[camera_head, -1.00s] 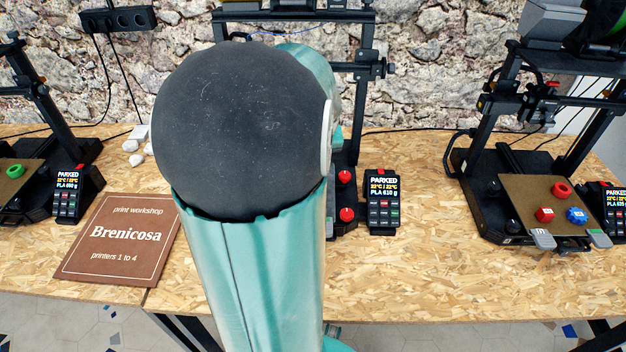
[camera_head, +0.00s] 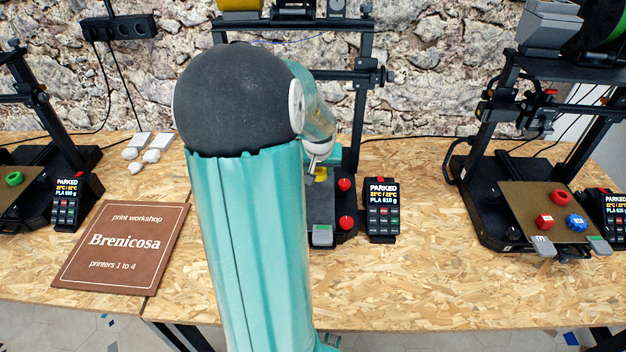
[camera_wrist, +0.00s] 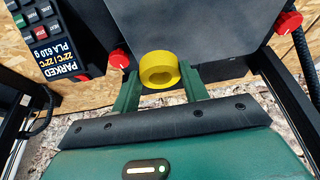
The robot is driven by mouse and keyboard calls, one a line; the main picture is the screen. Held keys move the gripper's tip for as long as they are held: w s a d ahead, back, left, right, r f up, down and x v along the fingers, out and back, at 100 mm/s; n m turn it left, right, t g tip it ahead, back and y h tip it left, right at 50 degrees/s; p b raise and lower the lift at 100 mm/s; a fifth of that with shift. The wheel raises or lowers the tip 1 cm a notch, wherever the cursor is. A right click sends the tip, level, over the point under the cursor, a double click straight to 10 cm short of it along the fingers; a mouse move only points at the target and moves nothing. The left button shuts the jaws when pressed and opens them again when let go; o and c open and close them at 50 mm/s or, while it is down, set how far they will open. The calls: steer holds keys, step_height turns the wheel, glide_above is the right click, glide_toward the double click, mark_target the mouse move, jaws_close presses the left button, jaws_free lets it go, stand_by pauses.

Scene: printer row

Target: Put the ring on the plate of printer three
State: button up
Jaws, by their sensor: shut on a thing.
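My gripper (camera_wrist: 159,84) has its green fingers on either side of a yellow ring (camera_wrist: 159,66) and is shut on it. In the wrist view the ring shows in front of the dark grey plate (camera_wrist: 205,32) of the middle printer. I cannot tell whether the ring touches the plate. In the head view a small part of the yellow ring (camera_head: 321,173) shows over that plate (camera_head: 320,208), beside my arm. My arm hides the left part of the plate. No other object shows on the visible part of it.
The right printer's brown plate (camera_head: 535,200) holds a red ring (camera_head: 559,196), a red cube (camera_head: 544,222) and a blue gear (camera_head: 576,222). A green ring (camera_head: 13,179) lies on the left printer. Red knobs (camera_head: 345,184) and a display (camera_head: 381,210) flank the middle plate. A brown sign (camera_head: 122,250) lies at left.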

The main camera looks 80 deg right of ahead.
mark_target(313, 189)
steer(key=shift+w+d+f, duration=0.2)
steer(key=shift+w+f, duration=0.2)
steer(key=shift+f, duration=0.15)
steer(key=shift+w+d+f, duration=0.2)
steer(key=shift+w+f, duration=0.15)
steer(key=shift+f, duration=0.15)
steer(key=shift+w+d+f, duration=0.1)
steer(key=shift+w+f, duration=0.1)
steer(key=shift+f, duration=1.45)
steer(key=shift+f, duration=0.1)
steer(key=o, duration=1)
steer(key=shift+r, duration=0.3)
steer(key=v, duration=1.1)
steer(key=shift+s+r, duration=0.1)
steer(key=shift+r, duration=0.15)
